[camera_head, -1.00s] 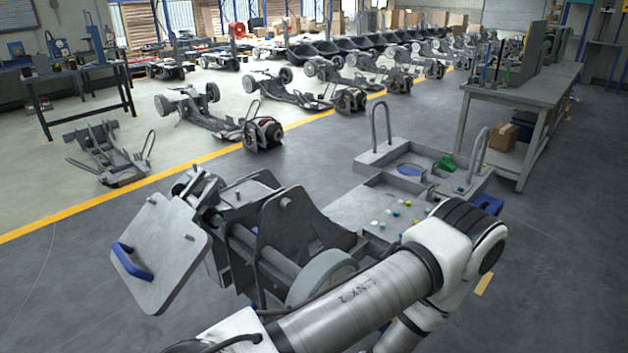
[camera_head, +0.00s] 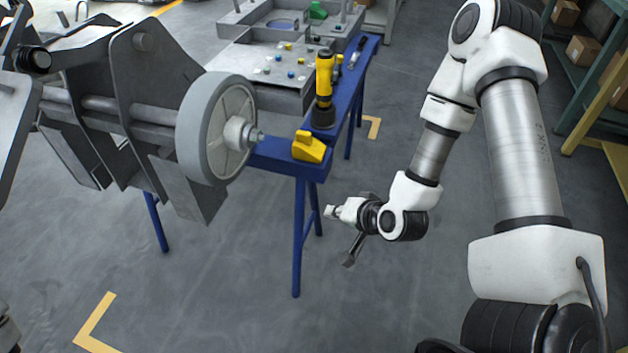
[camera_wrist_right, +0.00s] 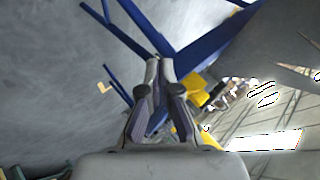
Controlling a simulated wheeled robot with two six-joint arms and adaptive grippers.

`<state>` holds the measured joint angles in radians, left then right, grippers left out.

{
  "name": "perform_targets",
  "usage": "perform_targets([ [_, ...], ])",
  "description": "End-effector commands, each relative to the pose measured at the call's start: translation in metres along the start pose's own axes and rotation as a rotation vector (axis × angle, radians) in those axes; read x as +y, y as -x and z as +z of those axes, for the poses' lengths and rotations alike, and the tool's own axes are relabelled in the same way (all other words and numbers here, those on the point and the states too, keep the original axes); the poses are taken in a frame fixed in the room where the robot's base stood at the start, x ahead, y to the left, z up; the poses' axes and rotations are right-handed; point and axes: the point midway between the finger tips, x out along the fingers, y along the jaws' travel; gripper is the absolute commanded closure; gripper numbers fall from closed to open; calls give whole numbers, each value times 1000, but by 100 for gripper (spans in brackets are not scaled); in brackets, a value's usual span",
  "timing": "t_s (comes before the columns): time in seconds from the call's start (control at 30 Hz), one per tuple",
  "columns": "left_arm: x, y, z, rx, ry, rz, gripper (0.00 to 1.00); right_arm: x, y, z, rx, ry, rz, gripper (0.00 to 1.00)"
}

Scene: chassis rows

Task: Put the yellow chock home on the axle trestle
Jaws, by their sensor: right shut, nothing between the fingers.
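The yellow chock (camera_head: 309,148) sits on the end of the blue axle trestle (camera_head: 277,156), just right of the grey wheel (camera_head: 205,130) and its hub. Whether it is fully seated I cannot tell. My right gripper (camera_head: 351,256) is shut and empty, below and right of the chock, apart from it, beside the trestle legs. In the right wrist view its closed fingers (camera_wrist_right: 160,66) show against blue trestle bars, with yellow parts (camera_wrist_right: 197,88) to their right that I cannot tell apart. My left gripper is not in view.
A yellow and black power tool (camera_head: 324,88) stands upright behind the chock on a blue surface. A grey tray (camera_head: 265,82) with several small coloured parts lies behind the wheel. Grey axle plates fill the left. Shelving with boxes is at far right. The floor in front is clear.

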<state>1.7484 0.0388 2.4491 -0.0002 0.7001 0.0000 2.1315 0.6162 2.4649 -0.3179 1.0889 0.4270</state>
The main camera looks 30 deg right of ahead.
Motion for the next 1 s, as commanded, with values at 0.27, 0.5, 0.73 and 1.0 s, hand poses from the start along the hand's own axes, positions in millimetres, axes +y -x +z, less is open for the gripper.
perform_targets([
  [0.27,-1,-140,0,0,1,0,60,20,-21,-82,381,-538,-509,100],
  [0.5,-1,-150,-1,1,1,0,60,13,-12,-106,437,-633,-619,100],
  [0.73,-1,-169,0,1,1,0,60,-4,-45,-128,436,-625,-617,100],
  [1.0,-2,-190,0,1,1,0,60,-28,-88,-153,432,-625,-612,100],
])
